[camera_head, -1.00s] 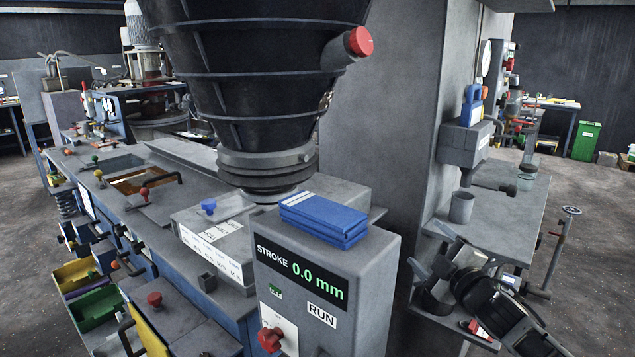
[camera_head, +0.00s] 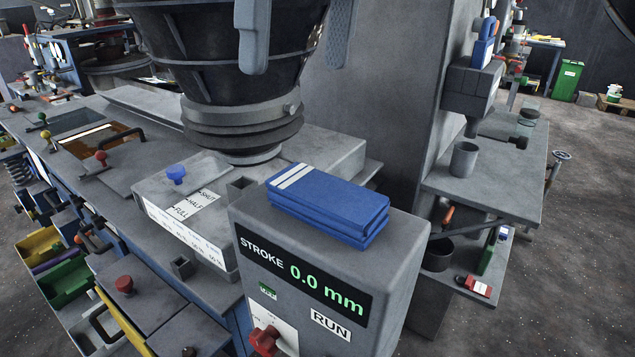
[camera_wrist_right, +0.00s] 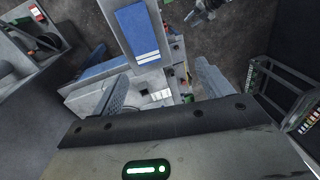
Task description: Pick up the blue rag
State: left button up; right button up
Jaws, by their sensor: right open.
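The blue rag (camera_head: 328,205) is a folded stack with two white stripes at one end. It lies flat on top of the grey control box (camera_head: 385,285) with the STROKE 0.0 mm display. My right gripper (camera_head: 296,66) shows at the top of the head view, its two fingers apart and empty, in front of the black hopper and apart from the rag. In the right wrist view the rag (camera_wrist_right: 146,32) lies beyond the open fingers (camera_wrist_right: 163,88), toward the top. My left gripper is out of view.
The large black hopper (camera_head: 235,85) stands behind the box, and a grey column (camera_head: 385,110) rises to the right. A red knob (camera_head: 265,340) sticks out of the box front. A side shelf at right holds a grey cup (camera_head: 464,160). The space above the rag is clear.

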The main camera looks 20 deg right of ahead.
jog(key=d+r+h, duration=0.1)
jog(key=d, duration=0.1)
jog(key=b, duration=0.3)
send_over(326, 189)
jog(key=shift+n+t, duration=0.3)
jog(key=shift+n, duration=0.1)
notch_tip(326, 189, down, 10)
jog(key=shift+w+d+r, duration=0.1)
jog(key=shift+r, duration=0.15)
jog(key=shift+f, duration=2.95)
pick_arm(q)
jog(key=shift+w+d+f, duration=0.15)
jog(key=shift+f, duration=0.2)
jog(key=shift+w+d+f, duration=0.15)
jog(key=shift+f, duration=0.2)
pick_arm(e)
jog(key=c, duration=1.1)
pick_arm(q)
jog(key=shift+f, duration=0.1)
pick_arm(e)
jog(key=shift+o, duration=0.2)
